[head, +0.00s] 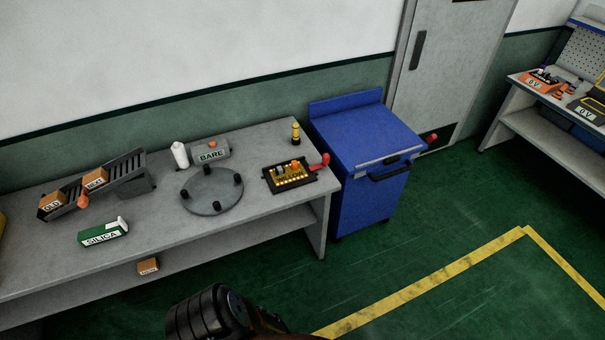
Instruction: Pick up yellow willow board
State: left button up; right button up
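A yellow board (292,182) with small raised parts, among them an orange one and a grey one, sits in a black frame near the right end of the grey bench (150,240). A red handle sticks up at the frame's right side. I cannot read any name on the board. Neither of my grippers is in view. A dark, ribbed part of my own arm shows at the bottom edge, well in front of the bench and apart from the board.
Green floor in front is clear.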

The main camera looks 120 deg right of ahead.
aim_at(282, 175)
jog(key=z, duration=4.1)
